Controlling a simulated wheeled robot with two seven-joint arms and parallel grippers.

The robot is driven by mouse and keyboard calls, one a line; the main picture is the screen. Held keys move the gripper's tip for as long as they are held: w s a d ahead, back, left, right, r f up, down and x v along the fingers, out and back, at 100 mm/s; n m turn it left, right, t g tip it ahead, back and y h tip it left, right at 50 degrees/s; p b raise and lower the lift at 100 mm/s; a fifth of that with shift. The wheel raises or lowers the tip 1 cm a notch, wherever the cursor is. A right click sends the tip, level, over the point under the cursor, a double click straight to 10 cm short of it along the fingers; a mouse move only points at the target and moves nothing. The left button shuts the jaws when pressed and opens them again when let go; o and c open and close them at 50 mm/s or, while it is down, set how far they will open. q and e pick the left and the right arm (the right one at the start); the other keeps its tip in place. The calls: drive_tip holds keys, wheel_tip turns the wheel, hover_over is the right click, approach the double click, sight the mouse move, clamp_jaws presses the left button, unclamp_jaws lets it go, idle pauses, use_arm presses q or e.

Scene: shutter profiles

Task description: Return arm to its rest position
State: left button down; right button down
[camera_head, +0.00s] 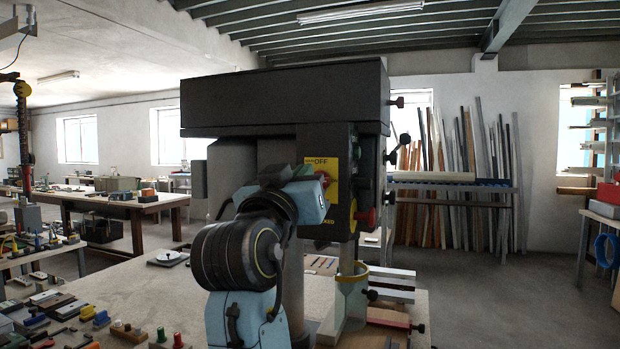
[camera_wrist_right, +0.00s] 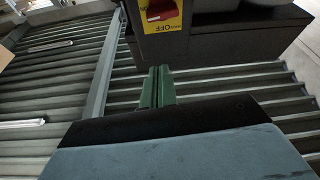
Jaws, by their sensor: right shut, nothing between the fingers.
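My right arm, light blue with black joints, rises in front of the machine in the head view. My right gripper (camera_head: 308,170) is beside the yellow switch plate (camera_head: 317,180) marked OFF. In the wrist view its green fingers (camera_wrist_right: 158,86) are together, with nothing between them. The yellow plate with a red switch (camera_wrist_right: 160,12) shows beyond the fingertips, and I see a gap in the picture between them. In the head view my wrist partly hides the switch plate. My left gripper is not in view.
The dark-topped machine (camera_head: 285,95) stands close ahead on the workbench (camera_head: 130,285). A clear guard (camera_head: 352,295) hangs at its lower right. Small parts and blocks lie on the bench at left. Open floor (camera_head: 480,300) lies to the right.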

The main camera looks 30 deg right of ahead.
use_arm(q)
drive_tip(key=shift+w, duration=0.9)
